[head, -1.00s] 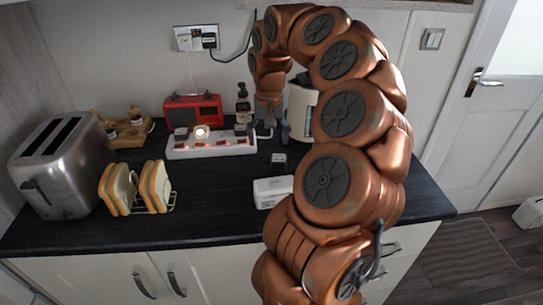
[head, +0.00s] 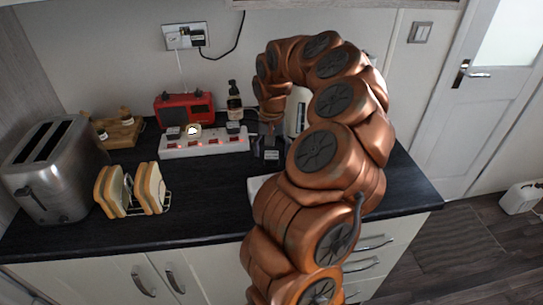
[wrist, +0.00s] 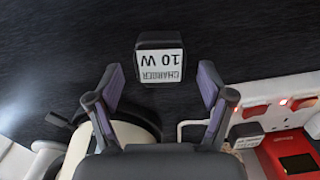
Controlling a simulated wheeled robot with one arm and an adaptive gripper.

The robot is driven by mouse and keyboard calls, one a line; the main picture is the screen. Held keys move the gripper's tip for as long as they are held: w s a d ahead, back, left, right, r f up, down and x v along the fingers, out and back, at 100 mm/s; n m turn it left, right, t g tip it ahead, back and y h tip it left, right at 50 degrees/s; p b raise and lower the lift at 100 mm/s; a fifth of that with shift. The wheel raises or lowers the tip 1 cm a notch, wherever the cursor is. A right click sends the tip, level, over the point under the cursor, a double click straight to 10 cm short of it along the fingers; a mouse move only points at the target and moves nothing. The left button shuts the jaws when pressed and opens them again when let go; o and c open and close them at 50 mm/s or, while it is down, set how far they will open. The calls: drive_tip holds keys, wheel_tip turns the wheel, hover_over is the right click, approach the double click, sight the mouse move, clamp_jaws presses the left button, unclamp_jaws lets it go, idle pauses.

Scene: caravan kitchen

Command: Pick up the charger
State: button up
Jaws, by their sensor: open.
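The charger (wrist: 161,58) is a small dark block with a white label reading "CHARGER 10 W", upside down in the wrist view. It lies loose on the black worktop. In the head view the charger (head: 271,155) shows just right of the power strip, at the end of my arm. My gripper (wrist: 161,76) is open, its two fingers spread to the left and right of the charger's near side in the wrist view. The charger is ahead of the palm and not gripped. In the head view my gripper (head: 270,147) is small and dark over the charger.
A white power strip (head: 205,145) with plugs stands left of the charger. A red radio (head: 186,107) and a dark bottle (head: 234,101) stand behind it. A cream kettle (head: 298,110) is partly hidden by my arm. A white object (head: 255,184) lies nearer the front, mostly covered.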

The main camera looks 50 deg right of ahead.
drive_tip(key=shift+f, duration=0.65)
drive_tip(key=shift+c, duration=0.2)
drive_tip(key=c, duration=1.2)
